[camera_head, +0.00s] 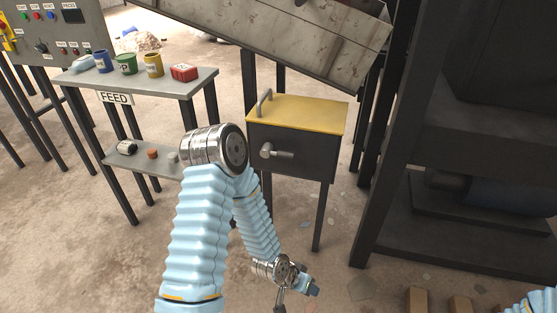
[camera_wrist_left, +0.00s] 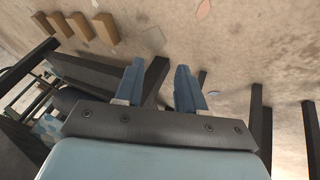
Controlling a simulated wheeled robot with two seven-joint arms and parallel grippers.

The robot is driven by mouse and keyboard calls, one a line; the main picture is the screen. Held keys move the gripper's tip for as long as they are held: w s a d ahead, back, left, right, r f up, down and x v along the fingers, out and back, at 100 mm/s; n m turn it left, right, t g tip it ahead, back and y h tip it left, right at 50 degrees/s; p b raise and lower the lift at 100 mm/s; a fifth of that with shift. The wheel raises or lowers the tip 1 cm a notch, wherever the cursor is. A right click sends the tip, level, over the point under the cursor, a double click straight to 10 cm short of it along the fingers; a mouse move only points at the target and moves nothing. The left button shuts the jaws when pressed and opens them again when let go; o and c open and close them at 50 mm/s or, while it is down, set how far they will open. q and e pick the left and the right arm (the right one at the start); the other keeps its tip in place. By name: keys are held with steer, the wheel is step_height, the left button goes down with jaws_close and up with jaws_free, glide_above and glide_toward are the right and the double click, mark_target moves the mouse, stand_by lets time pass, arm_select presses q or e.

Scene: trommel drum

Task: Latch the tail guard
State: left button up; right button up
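The tail guard looks to be the yellow lid (camera_head: 300,114) with a grey bar handle (camera_head: 264,103), lying flat on a dark box on legs. A grey latch lever (camera_head: 283,154) sticks out to the right from a round hub on the box's front face. My left gripper (camera_head: 301,289) is low, below and in front of the box, well apart from the latch. In the left wrist view its two blue fingers (camera_wrist_left: 160,78) are spread with nothing between them. Only a bit of my right arm shows at the bottom right; its gripper is out of view.
The inclined trommel chute (camera_head: 290,38) hangs above the box. A dark machine frame (camera_head: 400,130) stands to the right. A FEED table (camera_head: 195,84) with cups and a red box is at left. Several wooden blocks (camera_wrist_left: 106,28) lie on the floor.

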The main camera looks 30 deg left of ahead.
arm_select(q)
steer(key=shift+o, duration=0.8)
steer(key=w+a+r+m+t+b, duration=0.1)
steer(key=w+a+r+m+t, duration=0.1)
steer(key=w+a, duration=0.5)
steer(key=shift+w+r+t+b, duration=0.35)
steer(key=shift+w+r+t, duration=0.45)
steer(key=shift+w+t, duration=0.3)
steer(key=m+t+h+b, duration=0.5)
steer(key=m, duration=1.6)
glide_toward(278, 157)
steer(key=shift+n+t+y, duration=0.3)
steer(key=x, duration=1)
steer(key=shift+d+b, duration=0.35)
arm_select(e)
step_height(278, 157, down, 8)
steer(key=d, duration=0.2)
steer(key=shift+w+f, duration=0.25)
steer(key=shift+w, duration=0.1)
arm_select(q)
jaws_close()
